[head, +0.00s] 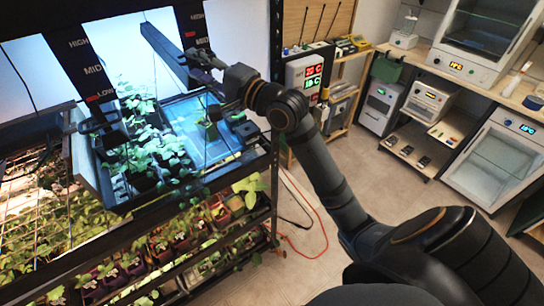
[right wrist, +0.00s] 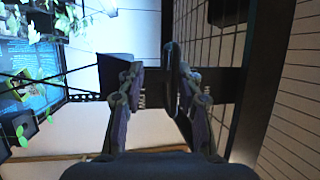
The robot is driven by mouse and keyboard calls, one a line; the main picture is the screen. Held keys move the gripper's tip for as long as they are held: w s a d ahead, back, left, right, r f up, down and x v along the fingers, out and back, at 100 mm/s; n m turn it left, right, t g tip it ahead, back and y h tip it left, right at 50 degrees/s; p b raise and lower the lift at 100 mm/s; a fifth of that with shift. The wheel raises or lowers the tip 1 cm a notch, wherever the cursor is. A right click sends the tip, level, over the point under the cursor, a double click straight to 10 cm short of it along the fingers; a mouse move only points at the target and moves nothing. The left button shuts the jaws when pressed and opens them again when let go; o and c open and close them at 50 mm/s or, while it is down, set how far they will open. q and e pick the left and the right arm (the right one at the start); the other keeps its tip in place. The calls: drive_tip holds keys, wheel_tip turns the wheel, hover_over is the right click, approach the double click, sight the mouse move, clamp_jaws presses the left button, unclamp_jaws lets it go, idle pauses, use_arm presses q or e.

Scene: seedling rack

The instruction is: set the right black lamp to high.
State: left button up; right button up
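The right black lamp (head: 163,50) is a long dark bar running from the back toward the rack's front, beside the right black post (head: 189,16). That post bears a red mark and small lettering that I cannot read clearly. My right gripper (head: 207,82) is at the lamp's front end, close to the post, and partly covers it. In the right wrist view the two fingers (right wrist: 153,62) stand apart with a light gap between them. A dark bar lies behind them; I cannot tell whether they touch it. My left gripper is not in view.
The left post (head: 82,68) reads HIGH, MID, LOW, with a red mark by LOW. The left lamp (head: 92,172) hangs low among seedlings. A blue tray (head: 193,130) lies below my right gripper. A red cable (head: 308,215) lies on the open floor.

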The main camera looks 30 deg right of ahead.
use_arm(q)
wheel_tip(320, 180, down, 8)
drive_tip(key=b, duration=0.6)
use_arm(e)
drive_tip(key=f+p, duration=0.1)
drive_tip(key=f, duration=0.3)
drive_tip(key=f+p, duration=0.1)
drive_tip(key=f, duration=0.1)
drive_tip(key=shift+s+d+p, duration=0.3)
drive_tip(key=shift+s+d, duration=0.05)
drive_tip(key=shift+s, duration=0.05)
drive_tip(key=p, duration=2)
approach(192, 84)
drive_tip(key=r+v, duration=0.1)
drive_tip(key=v, duration=0.4)
use_arm(q)
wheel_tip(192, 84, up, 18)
drive_tip(key=b, duration=0.4)
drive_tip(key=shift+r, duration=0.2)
use_arm(e)
drive_tip(key=d+f+g+h, duration=0.1)
drive_tip(key=d+f+h, duration=0.2)
drive_tip(key=f, duration=0.8)
drive_tip(key=w+d+f+n+g+h, duration=0.1)
drive_tip(key=d+f+h, duration=0.2)
drive_tip(key=d+f, duration=0.4)
drive_tip(key=shift+w+f, duration=0.3)
drive_tip(key=shift+f, duration=1.6)
